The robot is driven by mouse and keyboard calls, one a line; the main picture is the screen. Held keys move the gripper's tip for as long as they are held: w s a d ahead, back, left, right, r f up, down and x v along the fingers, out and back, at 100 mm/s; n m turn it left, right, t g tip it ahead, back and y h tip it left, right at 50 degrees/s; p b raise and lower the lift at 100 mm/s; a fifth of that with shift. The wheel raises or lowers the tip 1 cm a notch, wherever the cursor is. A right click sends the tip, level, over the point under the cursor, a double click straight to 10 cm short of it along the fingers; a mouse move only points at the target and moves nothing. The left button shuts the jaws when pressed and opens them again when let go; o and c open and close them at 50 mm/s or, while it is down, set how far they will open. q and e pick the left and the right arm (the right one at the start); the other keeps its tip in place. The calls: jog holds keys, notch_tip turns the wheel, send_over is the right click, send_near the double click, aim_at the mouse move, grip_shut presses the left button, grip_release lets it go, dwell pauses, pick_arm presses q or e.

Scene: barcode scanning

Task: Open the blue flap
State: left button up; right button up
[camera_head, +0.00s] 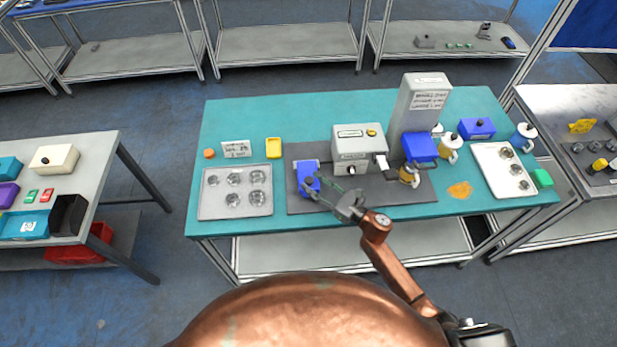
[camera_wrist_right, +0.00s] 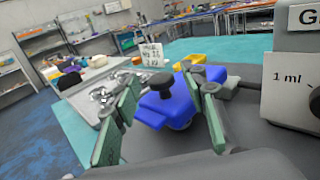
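A blue flap (camera_head: 309,178) stands at the left end of the dark mat, left of the grey dispenser machine. In the right wrist view the blue flap (camera_wrist_right: 184,102) has a black knob (camera_wrist_right: 158,92) on it. It looks tilted, with a round part partly visible beneath. My right gripper (camera_head: 322,188) is at the flap; in the wrist view its two green-padded fingers (camera_wrist_right: 166,112) are spread apart, with the knob and flap seen between them. I cannot tell whether a finger touches the flap. My left gripper is not in view.
The grey machine (camera_head: 358,144) stands just right of the flap, close to my gripper. A second blue flap (camera_head: 420,146) is by the tall grey column (camera_head: 424,100). A metal tray (camera_head: 211,206) with round dishes lies left. The turquoise table (camera_head: 300,112) is clear behind.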

jog(key=shift+w+a, duration=0.45)
jog(key=shift+w, duration=0.1)
jog(key=shift+w+a, duration=0.35)
jog(key=shift+a, duration=0.1)
jog(key=c, duration=0.7)
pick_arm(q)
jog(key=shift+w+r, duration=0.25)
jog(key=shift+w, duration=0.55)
pick_arm(e)
grip_shut()
